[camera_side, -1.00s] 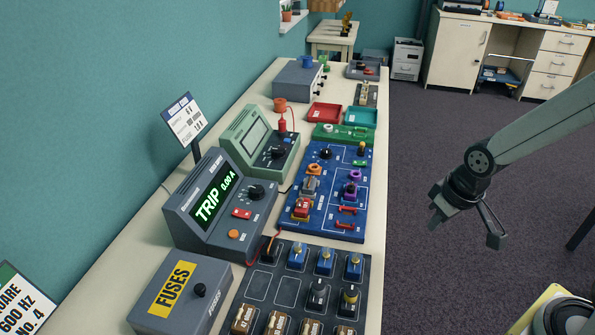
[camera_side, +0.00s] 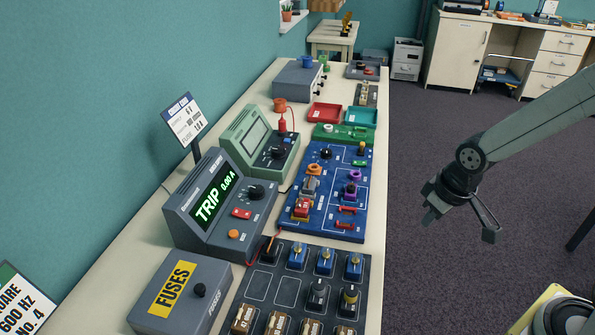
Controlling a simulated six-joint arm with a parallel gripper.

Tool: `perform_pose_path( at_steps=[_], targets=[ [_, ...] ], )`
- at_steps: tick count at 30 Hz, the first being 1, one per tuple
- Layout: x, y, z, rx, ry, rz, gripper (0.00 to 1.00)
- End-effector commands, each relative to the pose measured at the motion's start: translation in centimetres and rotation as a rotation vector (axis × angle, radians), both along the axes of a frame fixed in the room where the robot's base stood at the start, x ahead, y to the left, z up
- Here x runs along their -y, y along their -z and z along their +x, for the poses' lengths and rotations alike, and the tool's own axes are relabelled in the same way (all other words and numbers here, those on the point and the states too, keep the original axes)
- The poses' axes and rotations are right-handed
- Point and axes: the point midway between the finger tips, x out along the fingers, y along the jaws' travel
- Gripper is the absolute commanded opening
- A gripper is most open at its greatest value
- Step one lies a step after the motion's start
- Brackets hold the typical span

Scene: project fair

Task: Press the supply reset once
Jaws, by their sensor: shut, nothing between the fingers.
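The grey power supply (camera_side: 190,215) stands at the left of the bench, and its screen (camera_side: 215,198) reads TRIP 0.00 A in green. On its front are a black knob (camera_side: 256,192), a red rocker (camera_side: 241,213) and a round orange button (camera_side: 234,235). Their small labels are too small to read. My gripper (camera_side: 432,214) is shut and empty. It hangs over the floor side, right of the bench, apart from the supply and everything on the bench.
A blue circuit board (camera_side: 330,222) with several parts lies right of the supply. A green meter (camera_side: 243,128) stands behind it. In front are a grey FUSES box (camera_side: 210,320) and a dark parts tray (camera_side: 270,285). A sign on a post (camera_side: 195,150) rises behind the supply.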

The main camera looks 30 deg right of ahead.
Motion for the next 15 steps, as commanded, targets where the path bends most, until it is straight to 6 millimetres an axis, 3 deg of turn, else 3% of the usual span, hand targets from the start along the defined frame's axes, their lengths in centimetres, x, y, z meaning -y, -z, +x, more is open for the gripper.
perform_pose_path(
  at_steps=[8,15],
  targets=[
    [-2.5,-0.5,4.7,0.010,-0.308,-0.111,0.00],
    [-6.2,-1.0,10.0,0.029,-0.663,-0.264,0.00]
  ],
)
